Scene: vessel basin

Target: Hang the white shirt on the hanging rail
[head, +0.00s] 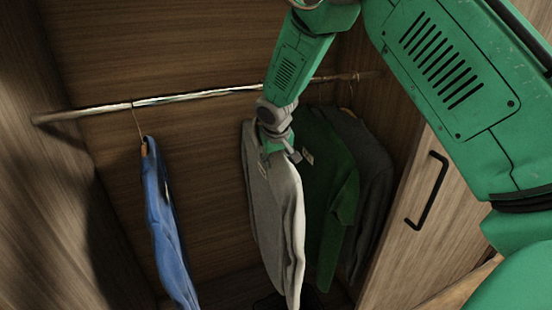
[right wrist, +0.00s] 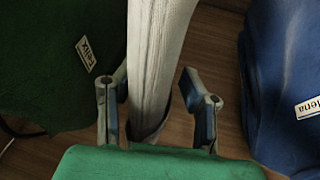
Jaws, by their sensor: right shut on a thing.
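The white shirt (head: 276,200) hangs in the wardrobe between a blue shirt and a green shirt. My right gripper (head: 279,152) is at its top, just below the rail, and is shut on it. In the right wrist view the white shirt (right wrist: 160,45) runs between the two fingers of my right gripper (right wrist: 156,85). The hanging rail (head: 200,96) crosses the wardrobe from left to right. My right arm covers the rail above the white shirt, so I cannot tell whether a hanger hook sits on it. My left gripper is out of view.
The blue shirt (head: 166,235) hangs on the rail at the left. The green shirt (head: 328,180) and a dark grey garment (head: 372,175) hang close at the right. Bare rail shows between the blue and white shirts. A door with a black handle (head: 428,190) stands at the right.

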